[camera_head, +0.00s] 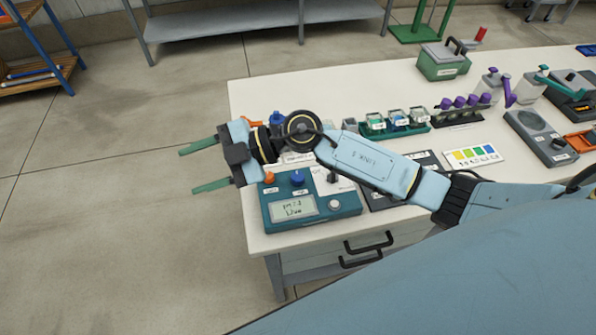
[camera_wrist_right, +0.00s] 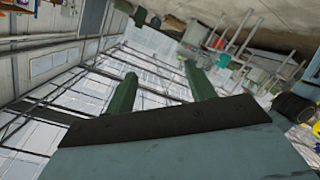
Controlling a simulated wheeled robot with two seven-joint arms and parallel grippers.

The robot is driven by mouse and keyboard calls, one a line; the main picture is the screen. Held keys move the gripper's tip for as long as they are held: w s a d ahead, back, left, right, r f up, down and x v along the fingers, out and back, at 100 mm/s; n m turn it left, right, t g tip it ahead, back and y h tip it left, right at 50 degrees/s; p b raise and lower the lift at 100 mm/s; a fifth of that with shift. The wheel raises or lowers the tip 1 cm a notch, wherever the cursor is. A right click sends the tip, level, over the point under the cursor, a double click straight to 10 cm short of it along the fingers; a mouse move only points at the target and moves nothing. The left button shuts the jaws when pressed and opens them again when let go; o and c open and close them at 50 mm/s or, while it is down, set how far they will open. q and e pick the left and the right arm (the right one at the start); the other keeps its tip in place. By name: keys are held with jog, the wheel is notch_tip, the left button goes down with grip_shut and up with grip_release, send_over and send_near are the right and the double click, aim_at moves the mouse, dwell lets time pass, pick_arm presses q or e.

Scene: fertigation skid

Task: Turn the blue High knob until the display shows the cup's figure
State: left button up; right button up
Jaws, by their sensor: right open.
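A teal meter box (camera_head: 340,211) sits at the near left corner of the white table. Its blue knob (camera_head: 297,179) stands on top, beside an orange knob (camera_head: 269,177). Its display (camera_head: 293,208) shows small text, hard to read, perhaps "pH" and a figure. My right gripper (camera_head: 186,168) is open and empty, left of the meter and past the table edge; its green fingers also show in the right wrist view (camera_wrist_right: 160,88). Several clear cups (camera_head: 397,118) with labels stand in a green rack behind my right arm; their figures are too small to read. My left gripper is not in view.
My right arm crosses above the table and hides part of it. A green case (camera_head: 443,62), a rack of purple-capped bottles (camera_head: 460,110), a colour chart (camera_head: 474,155) and a grey scale (camera_head: 541,137) stand to the right. The table's far left part is clear.

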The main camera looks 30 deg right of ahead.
jog(key=d+f+g+h, duration=0.2)
jog(key=d+f+h, duration=0.4)
jog(key=m+h, duration=0.3)
jog(key=h, duration=0.6)
send_near(298, 176)
jog(key=shift+g, duration=0.4)
jog(key=f, duration=0.5)
jog(key=w+f, duration=0.1)
jog(key=f, duration=0.2)
jog(key=shift+f, duration=0.25)
jog(key=shift+w, duration=0.1)
jog(key=c, duration=1)
jog(key=shift+n, duration=0.3)
